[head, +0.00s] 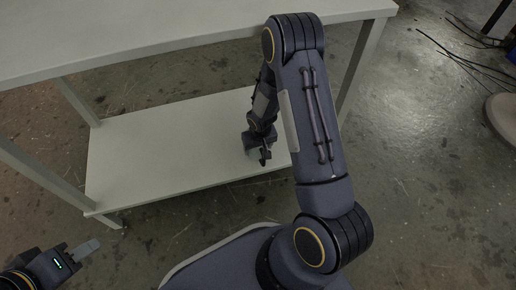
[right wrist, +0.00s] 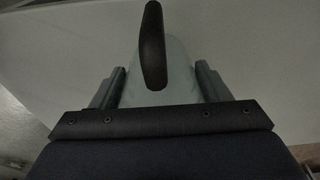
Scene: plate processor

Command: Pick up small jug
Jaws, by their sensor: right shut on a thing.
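The small jug (right wrist: 178,88) shows in the right wrist view as a pale grey body with a dark upright handle (right wrist: 152,45). My right gripper (right wrist: 158,88) is shut on it, with one finger on each side of the pale body. In the head view my right arm reaches down to the lower shelf, and the right gripper (head: 262,153) is small and dark there. I cannot clearly make out the jug in the head view. My left gripper (head: 82,248) is at the lower left, away from the table; its finger opening cannot be judged.
The table has a pale top (head: 130,35) above a lower shelf (head: 150,145), with legs at the corners. The visible left part of the shelf is bare. Black cables (head: 455,52) lie on the concrete floor at the upper right, near a round pale object (head: 505,115).

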